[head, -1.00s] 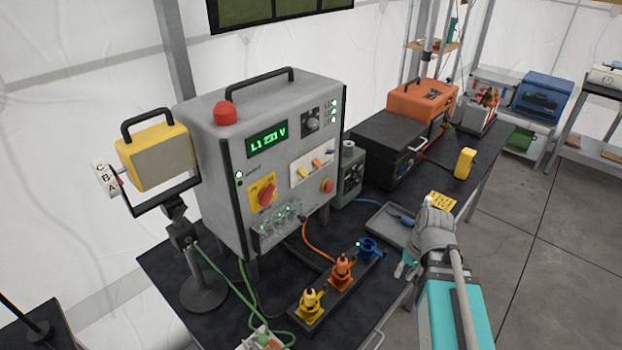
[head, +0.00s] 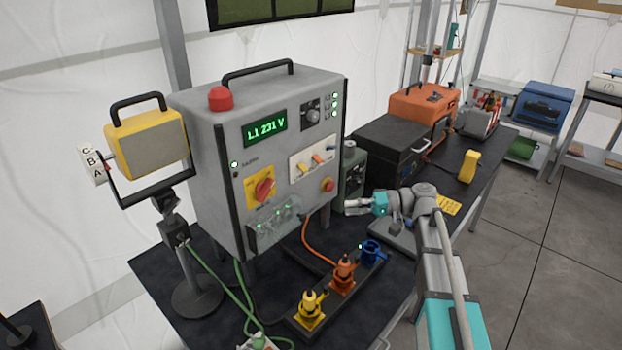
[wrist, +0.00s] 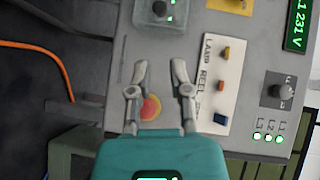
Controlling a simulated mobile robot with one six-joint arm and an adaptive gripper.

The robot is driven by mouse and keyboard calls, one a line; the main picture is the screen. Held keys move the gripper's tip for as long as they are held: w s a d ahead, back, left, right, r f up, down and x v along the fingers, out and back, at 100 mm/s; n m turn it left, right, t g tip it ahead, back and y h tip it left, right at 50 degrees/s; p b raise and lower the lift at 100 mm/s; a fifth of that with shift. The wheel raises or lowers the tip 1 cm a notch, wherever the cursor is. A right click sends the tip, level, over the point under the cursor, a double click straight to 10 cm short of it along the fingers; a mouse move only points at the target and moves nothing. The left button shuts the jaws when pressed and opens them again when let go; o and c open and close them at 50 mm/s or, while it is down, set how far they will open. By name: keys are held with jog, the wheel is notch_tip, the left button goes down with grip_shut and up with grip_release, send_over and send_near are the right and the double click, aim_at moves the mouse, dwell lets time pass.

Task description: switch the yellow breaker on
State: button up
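The yellow breaker (head: 303,168) is on a white plate (head: 298,178) on the front of the grey power cabinet (head: 190,122). It also shows in the wrist view (wrist: 226,53), by the word LAMP. The orange breaker (wrist: 222,86) and blue breaker (wrist: 220,118) are in the same row. I cannot tell which way the yellow lever is set. My gripper (head: 347,206) is in front of the cabinet's lower right side. In the wrist view my gripper (wrist: 160,72) is open and empty, its fingers apart and beside the breaker plate.
A red stop button (wrist: 150,107) shows between my fingers. A red rotary switch (head: 264,189) is left of the breakers. Yellow (head: 311,304), orange (head: 344,270) and blue (head: 371,252) plugs stand on the table below. A grey tray (head: 390,240) lies under my arm.

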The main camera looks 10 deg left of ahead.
aim_at(307, 170)
jog(key=w+r+n+g+y+b, duration=0.2)
jog(key=w+r+y, duration=0.2)
jog(key=r, duration=0.1)
jog(key=shift+d+r+n+g, duration=0.2)
jog(key=shift+r+n+g, duration=0.1)
jog(key=shift+n, duration=0.1)
jog(key=shift+a, duration=0.1)
jog(key=shift+p+x, duration=2.15)
jog(key=shift+x, duration=4.65)
jog(key=shift+r, duration=0.2)
